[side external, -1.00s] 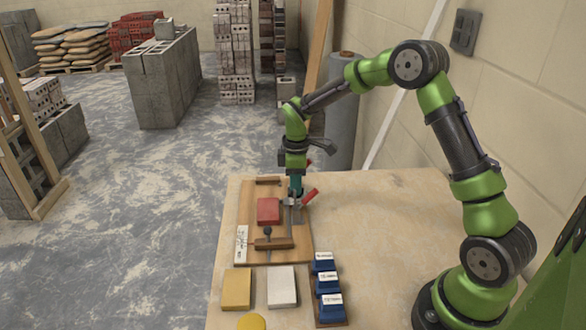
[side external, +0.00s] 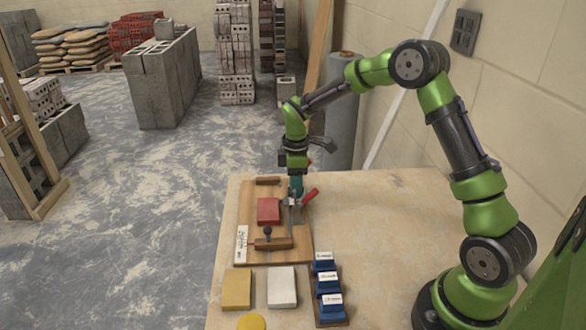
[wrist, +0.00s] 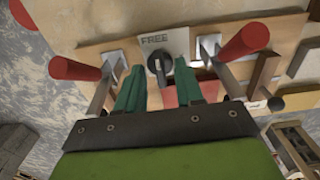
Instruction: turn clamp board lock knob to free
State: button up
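The lock knob (wrist: 160,64) is black and sits on a pale plate marked FREE (wrist: 155,39) in the wrist view. A pale line on the knob runs up and slightly left. My gripper (wrist: 159,70) is open, one teal finger on each side of the knob, with gaps showing; I cannot tell if it touches. In the side view my gripper (side external: 296,192) points down at the right part of the wooden clamp board (side external: 248,205) and hides the knob.
Red clamp handles stand left (wrist: 75,68) and right (wrist: 243,40) of the fingers. A red block (side external: 268,210) and a brown bar (side external: 272,244) are on the board. Yellow (side external: 237,289) and white (side external: 282,287) blocks and blue tubs (side external: 328,283) lie nearer. The table's right side is clear.

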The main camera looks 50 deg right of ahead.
notch_tip(320, 180, up, 17)
dwell(0.7)
jog(key=shift+f, duration=0.1)
jog(key=s+a+r+m+t+y, duration=0.1)
jog(key=s+a+m+t, duration=0.2)
jog(key=s, duration=0.8)
jog(key=s+a+r+m+t+y, duration=0.1)
jog(key=s+a+m+t, duration=0.3)
jog(key=s+a+m, duration=0.3)
jog(key=s+m, duration=0.3)
jog(key=s, duration=0.2)
jog(key=shift+a+r, duration=0.2)
jog(key=shift+a, duration=0.05)
